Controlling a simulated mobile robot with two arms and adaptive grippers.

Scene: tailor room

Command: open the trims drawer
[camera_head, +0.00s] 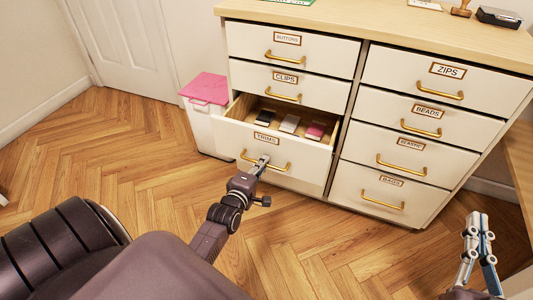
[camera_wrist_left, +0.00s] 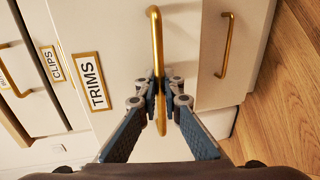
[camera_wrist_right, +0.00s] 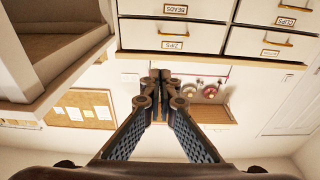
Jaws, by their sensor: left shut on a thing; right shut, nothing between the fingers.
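The trims drawer (camera_head: 303,172) is the third one down in the left column and stands pulled part way out. Its white front bears a TRIMS label (camera_wrist_left: 90,82) and a brass bar handle (camera_wrist_left: 156,45). My left gripper (camera_head: 262,163) is shut on this handle, its fingers closed around the bar near its middle in the left wrist view (camera_wrist_left: 160,88). Several small dark, white and pink items lie inside the open drawer. My right gripper (camera_head: 477,222) is shut and empty, right of the cabinet and away from it; its fingertips meet in the right wrist view (camera_wrist_right: 160,78).
The buttons drawer (camera_head: 335,52) and clips drawer (camera_head: 325,92) above are shut. The right column's drawers, such as zips (camera_head: 490,90), are shut too. A white bin with a pink lid (camera_head: 205,88) stands left of the cabinet. The wood floor (camera_head: 130,150) before it is clear.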

